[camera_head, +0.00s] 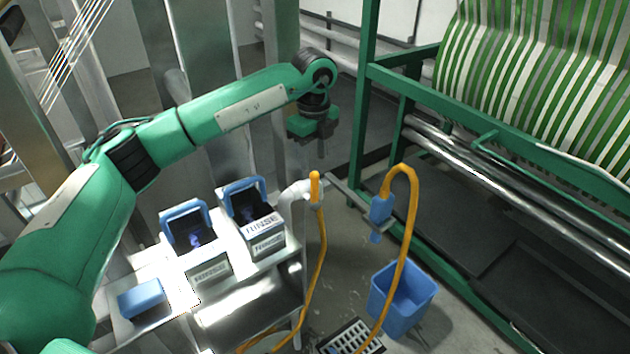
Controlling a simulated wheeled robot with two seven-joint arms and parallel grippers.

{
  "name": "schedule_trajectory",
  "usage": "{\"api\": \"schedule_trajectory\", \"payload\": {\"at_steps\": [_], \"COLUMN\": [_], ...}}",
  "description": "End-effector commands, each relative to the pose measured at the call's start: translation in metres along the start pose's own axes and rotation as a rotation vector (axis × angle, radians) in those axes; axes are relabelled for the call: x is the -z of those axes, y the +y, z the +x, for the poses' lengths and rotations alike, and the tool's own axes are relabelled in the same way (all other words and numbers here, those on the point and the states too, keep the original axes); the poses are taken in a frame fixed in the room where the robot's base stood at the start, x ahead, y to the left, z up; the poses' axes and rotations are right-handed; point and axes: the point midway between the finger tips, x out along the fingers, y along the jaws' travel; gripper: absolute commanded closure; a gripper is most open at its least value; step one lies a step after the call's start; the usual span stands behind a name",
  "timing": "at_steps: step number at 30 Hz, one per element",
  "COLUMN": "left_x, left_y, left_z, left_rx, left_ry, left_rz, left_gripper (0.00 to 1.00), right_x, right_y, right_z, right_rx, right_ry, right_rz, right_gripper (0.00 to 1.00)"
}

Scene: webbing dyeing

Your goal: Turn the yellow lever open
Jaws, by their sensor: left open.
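The yellow lever (315,187) is a small upright handle on the end of a white pipe (294,190), near the middle of the head view. A yellow-orange hose hangs just below it, close in colour. My left gripper (322,150) points down above and slightly right of the lever. It is open and empty, with a visible gap to the lever. The fingers are small and dark in this view. My right gripper is not in view.
A yellow hose (409,215) loops beside a blue nozzle (380,210). A blue bucket (400,300) and a floor grate (350,338) lie below. Two labelled bins with blue handles and a blue block (141,298) rest on a metal stand. A green machine frame (365,100) stands right.

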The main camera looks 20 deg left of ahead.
Motion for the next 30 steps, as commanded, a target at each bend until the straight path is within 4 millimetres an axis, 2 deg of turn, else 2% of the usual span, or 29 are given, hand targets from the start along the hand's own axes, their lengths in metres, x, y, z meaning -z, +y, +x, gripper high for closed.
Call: {"api": "schedule_trajectory", "payload": {"at_steps": [2, 5, 8, 12, 15, 20, 27, 28, 30], "left_x": [0.000, 0.000, 0.001, 0.001, 0.001, 0.001, 0.001, 0.001, 0.001], "left_y": [0.001, 0.001, 0.001, 0.000, 0.000, 0.000, 0.000, 0.000, 0.000], "left_z": [0.014, 0.036, 0.057, 0.080, 0.092, 0.102, 0.103, 0.103, 0.103], "left_rx": [-0.005, -0.005, -0.004, -0.003, -0.002, 0.000, 0.001, 0.001, 0.001], "left_ry": [0.003, 0.002, 0.003, 0.003, 0.003, 0.002, 0.002, 0.002, 0.002], "left_rz": [0.000, 0.000, 0.000, 0.001, 0.002, 0.003, 0.003, 0.003, 0.002], "left_gripper": [0.59, 0.59, 0.59, 0.59, 0.59, 0.59, 0.59, 0.60, 0.74], "right_x": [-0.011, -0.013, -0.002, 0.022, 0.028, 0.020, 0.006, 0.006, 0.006], "right_y": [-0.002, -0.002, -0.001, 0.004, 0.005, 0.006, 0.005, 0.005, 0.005], "right_z": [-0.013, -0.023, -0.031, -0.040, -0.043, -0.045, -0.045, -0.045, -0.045], "right_rx": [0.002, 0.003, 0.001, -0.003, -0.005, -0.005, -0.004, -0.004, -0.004], "right_ry": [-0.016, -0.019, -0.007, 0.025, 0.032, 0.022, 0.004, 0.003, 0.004], "right_rz": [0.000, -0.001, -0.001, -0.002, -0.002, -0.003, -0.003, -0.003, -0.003], "right_gripper": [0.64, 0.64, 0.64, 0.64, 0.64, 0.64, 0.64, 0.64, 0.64]}}
